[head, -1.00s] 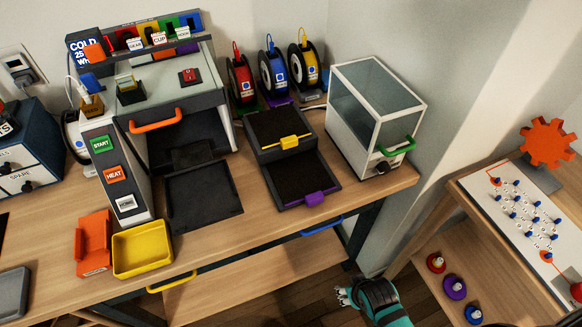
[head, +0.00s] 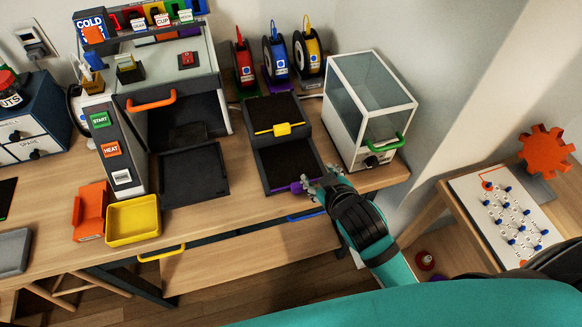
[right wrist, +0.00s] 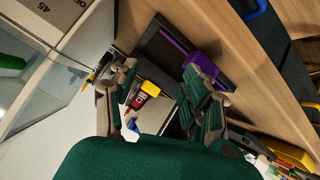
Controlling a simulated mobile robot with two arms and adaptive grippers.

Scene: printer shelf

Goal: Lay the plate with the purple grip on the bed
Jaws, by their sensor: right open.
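The plate with the purple grip (head: 291,160) lies dark and flat on the lower step of a two-step rack. Its purple grip (head: 301,187) points to the front and also shows in the right wrist view (right wrist: 187,54). My right gripper (head: 318,184) is open at the rack's front right corner, close to the grip. In the right wrist view the grip is beyond the fingertips, nearer the right-hand finger; I see no hold on it. A black flat panel, seemingly the bed (head: 193,174), extends from the printer front and looks bare. My left gripper is out of view.
A plate with a yellow grip (head: 282,129) lies on the upper step. A yellow tray (head: 133,221) and orange holder (head: 91,211) stand left of the black panel.

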